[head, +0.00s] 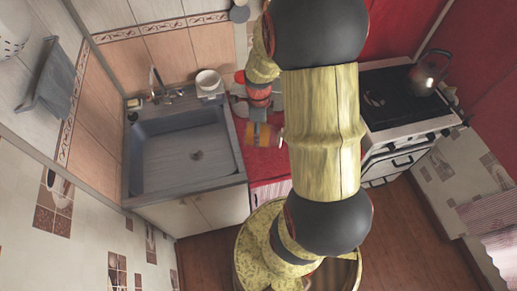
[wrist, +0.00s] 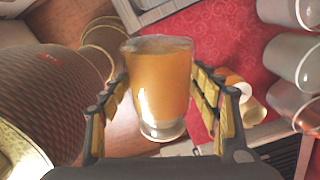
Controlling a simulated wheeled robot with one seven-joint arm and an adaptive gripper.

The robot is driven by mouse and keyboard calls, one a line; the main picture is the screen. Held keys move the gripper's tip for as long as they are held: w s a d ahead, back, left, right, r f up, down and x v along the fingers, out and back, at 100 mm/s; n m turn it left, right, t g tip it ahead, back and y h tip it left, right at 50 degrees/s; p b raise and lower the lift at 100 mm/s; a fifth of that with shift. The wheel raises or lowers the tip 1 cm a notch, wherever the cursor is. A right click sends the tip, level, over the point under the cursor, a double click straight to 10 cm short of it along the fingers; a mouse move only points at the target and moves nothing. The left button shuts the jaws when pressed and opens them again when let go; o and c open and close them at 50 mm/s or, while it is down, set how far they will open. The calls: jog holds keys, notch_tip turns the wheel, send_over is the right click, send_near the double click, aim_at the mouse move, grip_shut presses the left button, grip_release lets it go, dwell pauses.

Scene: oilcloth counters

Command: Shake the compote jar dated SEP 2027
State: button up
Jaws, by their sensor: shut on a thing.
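A glass jar with amber-orange contents (wrist: 160,85) is between the two fingers of my gripper (wrist: 163,108) in the wrist view. The fingers are shut on its sides. No date is readable on the side that shows. In the head view my gripper (head: 258,132) and the amber jar (head: 272,136) are over the front part of the red counter, partly hidden by my arm. Whether the jar is clear of the counter is hard to tell. A second orange-and-white object (wrist: 252,103) shows behind the right finger in the wrist view, partly hidden.
Several pale cups or jars (wrist: 291,57) stand at the right on the red oilcloth (wrist: 215,45). A stove (head: 400,100) with a kettle (head: 424,76) is at the right.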

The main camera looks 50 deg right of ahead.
notch_tip(320, 180, down, 11)
jog(key=b, duration=0.7)
jog(key=shift+r, duration=0.15)
notch_tip(320, 180, up, 11)
jog(key=p, duration=0.8)
notch_tip(320, 180, down, 11)
jog(key=b, duration=0.7)
